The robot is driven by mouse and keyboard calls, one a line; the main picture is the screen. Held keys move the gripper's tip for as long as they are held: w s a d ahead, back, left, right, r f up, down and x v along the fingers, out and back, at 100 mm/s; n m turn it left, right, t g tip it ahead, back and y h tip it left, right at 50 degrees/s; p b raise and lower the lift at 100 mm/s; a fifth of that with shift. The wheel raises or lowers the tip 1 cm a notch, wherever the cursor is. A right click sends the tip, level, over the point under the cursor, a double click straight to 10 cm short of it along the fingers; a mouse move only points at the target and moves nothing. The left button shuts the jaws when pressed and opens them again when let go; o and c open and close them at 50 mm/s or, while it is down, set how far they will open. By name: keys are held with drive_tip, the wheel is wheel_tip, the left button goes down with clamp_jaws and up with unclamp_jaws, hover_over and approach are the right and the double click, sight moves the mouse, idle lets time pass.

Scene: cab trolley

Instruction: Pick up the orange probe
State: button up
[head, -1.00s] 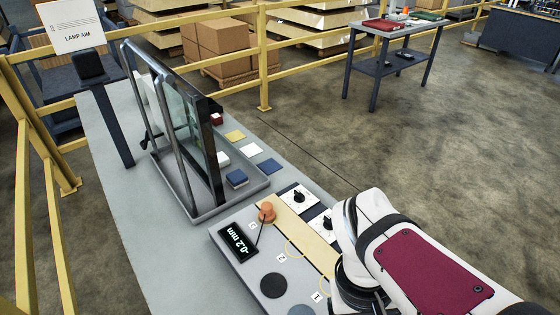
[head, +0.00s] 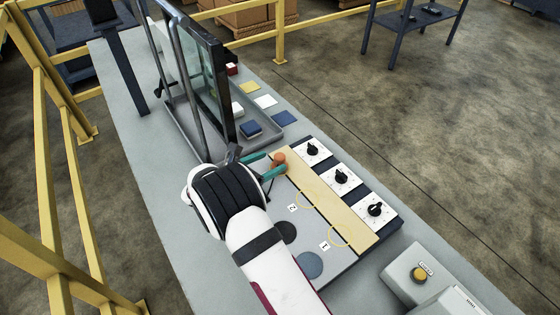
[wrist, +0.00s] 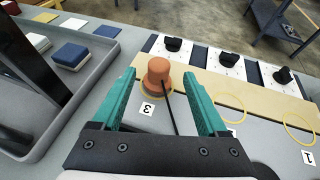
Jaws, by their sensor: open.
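The orange probe (head: 279,158) stands upright on the panel beside the label 3, with a dark cable running from it. It also shows in the wrist view (wrist: 158,72), between and a little beyond the tips of my green fingers. My gripper (wrist: 160,82) is open and empty. In the head view my gripper (head: 269,164) reaches toward the probe from the left, one finger on each side of it. I cannot tell whether either finger touches the probe.
A grey tray (head: 262,140) with an upright framed glass panel (head: 213,85) stands just left of the probe. Several dial plates (head: 341,178) line the panel's far side. A box with a yellow button (head: 418,273) is at the lower right. Yellow rails (head: 60,265) run along the left.

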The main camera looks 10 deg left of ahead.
sight(276, 158)
drive_tip(key=x, duration=0.5)
drive_tip(key=shift+w, duration=0.25)
clamp_jaws()
